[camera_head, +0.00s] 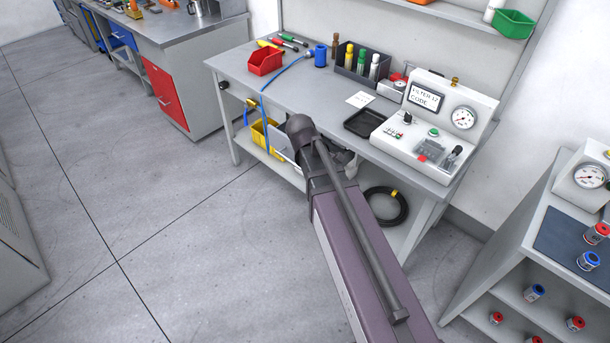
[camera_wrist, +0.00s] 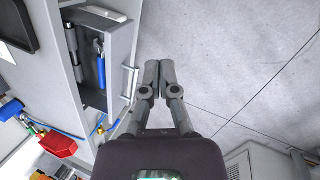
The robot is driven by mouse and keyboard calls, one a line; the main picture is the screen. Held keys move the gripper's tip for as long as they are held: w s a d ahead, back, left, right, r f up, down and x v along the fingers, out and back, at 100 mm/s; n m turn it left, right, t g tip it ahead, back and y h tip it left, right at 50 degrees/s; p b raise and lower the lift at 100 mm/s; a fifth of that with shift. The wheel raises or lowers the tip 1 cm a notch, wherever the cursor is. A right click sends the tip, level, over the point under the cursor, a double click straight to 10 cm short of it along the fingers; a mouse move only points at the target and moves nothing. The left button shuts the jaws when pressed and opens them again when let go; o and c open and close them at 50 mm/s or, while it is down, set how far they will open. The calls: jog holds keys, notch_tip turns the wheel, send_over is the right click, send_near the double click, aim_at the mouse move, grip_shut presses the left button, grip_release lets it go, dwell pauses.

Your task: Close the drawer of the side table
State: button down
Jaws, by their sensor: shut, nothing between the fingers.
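The grey side table (camera_head: 318,90) stands across the middle of the head view, partly behind my arm. In the wrist view its drawer (camera_wrist: 121,52) is pulled out, showing a dark inside with a blue-handled tool (camera_wrist: 101,70) and other tools. A pale bar handle (camera_wrist: 131,84) sits on the drawer's front. My gripper (camera_wrist: 158,68) is shut and empty, with its fingertips over the floor, just to the right of the drawer front and handle. I cannot tell whether it touches them. In the head view my arm hides the drawer.
On the tabletop are a red bin (camera_head: 265,61), a black tray (camera_head: 364,122) and a test panel (camera_head: 436,120). A yellow bin (camera_head: 266,134) and a coiled hose (camera_head: 386,207) are below. A shelf unit (camera_head: 545,255) stands at right.

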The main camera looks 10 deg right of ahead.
jog(key=w+a+f+n+t+h+b, duration=0.1)
jog(key=w+a+f+n+h+b, duration=0.1)
jog(key=w+f+n+b, duration=0.3)
jog(key=w+a+f+n+t+h+b, duration=0.1)
jog(key=w+a+f+n+t+b, duration=0.1)
jog(key=w+f+n+b, duration=0.4)
jog(key=shift+w+a+f+n+t+h+b, duration=0.35)
jog(key=shift+w+a+n+b, duration=0.35)
jog(key=shift+w+n+b, duration=1.15)
jog(key=shift+w, duration=0.15)
jog(key=b+x, duration=0.5)
jog(key=x, duration=0.2)
jog(key=shift+d+f, duration=0.2)
jog(key=shift+f, duration=0.05)
jog(key=shift+b+x, duration=0.9)
jog(key=shift+x, duration=0.25)
jog(key=shift+w+r, duration=0.1)
jog(key=shift+w, duration=0.05)
